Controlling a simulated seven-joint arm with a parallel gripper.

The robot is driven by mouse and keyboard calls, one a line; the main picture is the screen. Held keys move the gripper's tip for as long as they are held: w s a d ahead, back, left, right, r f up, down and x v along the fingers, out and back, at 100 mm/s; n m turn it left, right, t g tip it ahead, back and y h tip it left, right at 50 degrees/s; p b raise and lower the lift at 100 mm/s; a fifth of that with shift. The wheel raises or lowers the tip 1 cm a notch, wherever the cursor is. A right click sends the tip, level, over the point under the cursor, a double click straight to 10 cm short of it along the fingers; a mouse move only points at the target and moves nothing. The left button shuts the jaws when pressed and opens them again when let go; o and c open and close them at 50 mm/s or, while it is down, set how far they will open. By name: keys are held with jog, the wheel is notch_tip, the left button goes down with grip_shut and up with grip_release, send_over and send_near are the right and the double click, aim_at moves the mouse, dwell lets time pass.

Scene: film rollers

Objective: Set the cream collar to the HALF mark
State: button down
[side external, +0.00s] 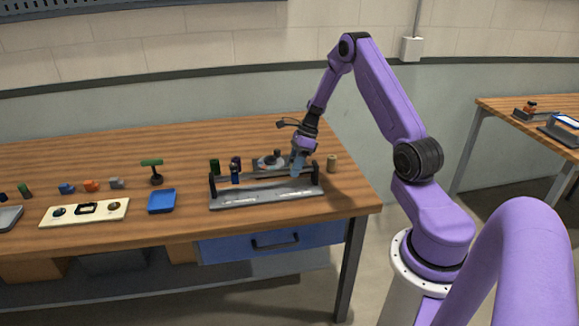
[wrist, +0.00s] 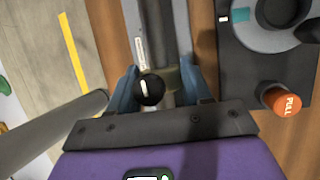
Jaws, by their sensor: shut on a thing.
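The roller stand (side external: 265,198), a grey base with dark end posts and a horizontal rod, sits near the table's right front. My gripper (side external: 298,170) is down at the right part of the rod. In the wrist view my gripper (wrist: 158,88) has its blue fingers closed on either side of a pale, cream-tan piece (wrist: 174,82), which looks like the cream collar. A black round knob (wrist: 150,90) with a white line partly covers it. A pale strip with small marks (wrist: 140,52) runs along the base; its lettering is too small to read.
A dark blue cylinder (side external: 235,173) stands at the rod's left part. A grey device with an orange PULL knob (wrist: 282,101) lies close beside my right finger. A tan cylinder (side external: 331,162) stands right of the stand. A blue tray (side external: 162,201) lies to the left.

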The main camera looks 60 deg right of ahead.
jog(key=shift+d, duration=0.1)
jog(key=shift+c, duration=2.4)
grip_release()
jog(key=v, duration=1.7)
jog(key=shift+r, duration=0.25)
jog(key=shift+d, duration=0.1)
